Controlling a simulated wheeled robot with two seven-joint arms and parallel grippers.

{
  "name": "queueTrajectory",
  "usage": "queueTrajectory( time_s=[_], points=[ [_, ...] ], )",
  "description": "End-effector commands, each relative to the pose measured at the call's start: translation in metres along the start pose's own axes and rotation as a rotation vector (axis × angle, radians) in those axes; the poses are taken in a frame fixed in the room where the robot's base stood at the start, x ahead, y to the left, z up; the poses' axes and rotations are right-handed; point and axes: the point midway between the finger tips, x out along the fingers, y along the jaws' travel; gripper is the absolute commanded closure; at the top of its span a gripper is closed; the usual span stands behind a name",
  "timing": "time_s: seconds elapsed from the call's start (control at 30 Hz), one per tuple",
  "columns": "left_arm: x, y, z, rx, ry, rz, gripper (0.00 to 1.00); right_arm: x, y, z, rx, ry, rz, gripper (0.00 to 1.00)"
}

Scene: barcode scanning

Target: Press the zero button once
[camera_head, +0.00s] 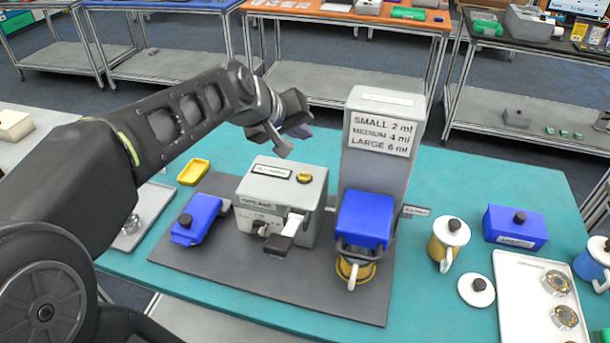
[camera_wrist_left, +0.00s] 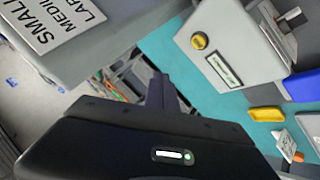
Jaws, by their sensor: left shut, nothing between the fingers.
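A grey boxy device (camera_head: 262,197) stands on the dark mat, with a small display strip and a round yellow button (camera_head: 304,178) on its top. No lettering on the button is readable, so I cannot tell for sure that it is the zero button. The yellow button also shows in the left wrist view (camera_wrist_left: 199,40), clear of the fingers. My left gripper (camera_head: 291,140) is shut and empty, in the air above and behind the device, apart from the button. Its fingers show dark in the left wrist view (camera_wrist_left: 162,92). My right gripper is not in view.
A tall grey machine (camera_head: 375,150) with a size sign stands right of the device, close to my left gripper. A blue container (camera_head: 196,220) and yellow tray (camera_head: 194,172) are at left. A mug (camera_head: 447,243), blue box (camera_head: 515,228) and white tray (camera_head: 512,310) are at right.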

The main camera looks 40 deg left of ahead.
Motion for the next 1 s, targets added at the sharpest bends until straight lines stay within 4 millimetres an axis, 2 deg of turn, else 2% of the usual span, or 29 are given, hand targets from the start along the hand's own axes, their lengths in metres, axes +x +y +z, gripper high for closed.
queueTrajectory(
  time_s=[0.6,1.0],
  points=[
    [0.053,-0.038,0.038,0.0,0.0,0.0,1.0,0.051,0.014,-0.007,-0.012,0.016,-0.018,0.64],
    [0.058,-0.042,0.042,0.0,-0.001,0.0,1.0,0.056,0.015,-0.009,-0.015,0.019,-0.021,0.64]
  ],
)
